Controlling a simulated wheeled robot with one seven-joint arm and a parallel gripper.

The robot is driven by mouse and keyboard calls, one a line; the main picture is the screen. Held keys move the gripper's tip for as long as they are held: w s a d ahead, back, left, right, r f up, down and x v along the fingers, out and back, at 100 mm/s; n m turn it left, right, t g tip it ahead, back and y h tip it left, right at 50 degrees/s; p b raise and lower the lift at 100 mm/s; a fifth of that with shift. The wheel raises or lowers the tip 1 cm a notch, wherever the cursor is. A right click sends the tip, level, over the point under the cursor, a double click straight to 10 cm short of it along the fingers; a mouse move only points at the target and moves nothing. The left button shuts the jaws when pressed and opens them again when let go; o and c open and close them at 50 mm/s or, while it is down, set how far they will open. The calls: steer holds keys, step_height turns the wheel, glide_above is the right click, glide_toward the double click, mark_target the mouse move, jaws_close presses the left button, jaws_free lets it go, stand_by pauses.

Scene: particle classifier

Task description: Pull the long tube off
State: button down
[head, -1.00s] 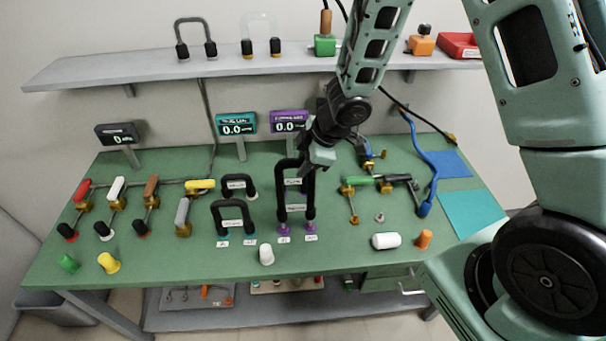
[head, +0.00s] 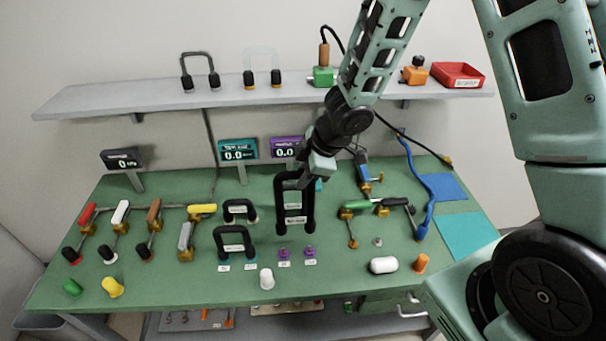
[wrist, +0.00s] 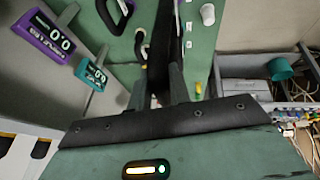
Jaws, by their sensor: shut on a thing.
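The long tube (head: 280,205) is a black upside-down U with two long legs in the head view. My gripper (head: 298,180) is shut on its top bend. The tube's lower ends show above two purple fittings (head: 283,254) (head: 309,252), with a visible gap between. In the wrist view the tube is a dark bar (wrist: 168,40) between my fingers (wrist: 165,92). Its far end is hard to make out there.
Two shorter black tubes (head: 220,244) (head: 228,212) stand just left. Behind are a teal display (head: 238,150) and a purple display (head: 284,148). A white cap (head: 266,279) is in front. Valves with coloured handles (head: 374,206) stand to the right.

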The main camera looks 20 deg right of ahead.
steer(key=shift+r+p, duration=1.95)
steer(key=shift+r, duration=0.1)
step_height(320, 180, up, 3)
steer(key=p, duration=0.3)
steer(key=shift+p, duration=0.3)
